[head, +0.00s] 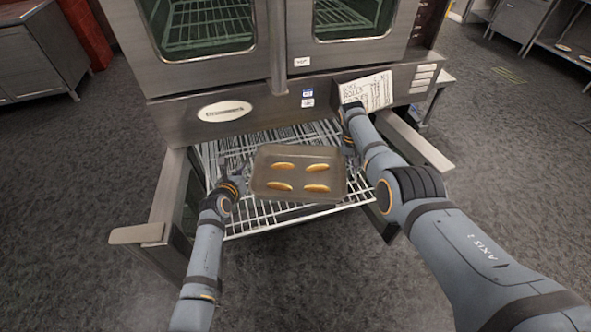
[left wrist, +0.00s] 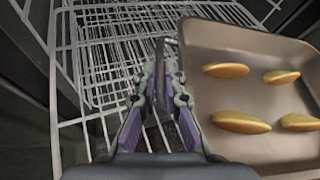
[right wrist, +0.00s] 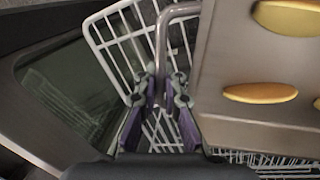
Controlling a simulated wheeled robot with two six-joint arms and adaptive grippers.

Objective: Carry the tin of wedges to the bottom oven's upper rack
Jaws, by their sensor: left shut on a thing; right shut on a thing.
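The tin of wedges (head: 297,198) is a shallow grey-brown tray with several golden wedges (head: 317,188) spread on its base. It is over the pulled-out upper rack (head: 248,222) of the bottom oven, and I cannot tell whether it touches the wires. My left gripper (head: 240,174) is shut on the tin's left rim or handle, seen closely in the left wrist view (left wrist: 160,92). My right gripper (head: 350,150) is at the tin's right side; in the right wrist view (right wrist: 160,92) it is shut on a thin metal bar beside the tin (right wrist: 255,128).
The bottom oven's doors stand open, left (head: 160,215) and right (head: 415,140). The upper oven (head: 230,60) is closed above. A paper sign (head: 368,92) hangs close to my right gripper. Another wire rack lies below.

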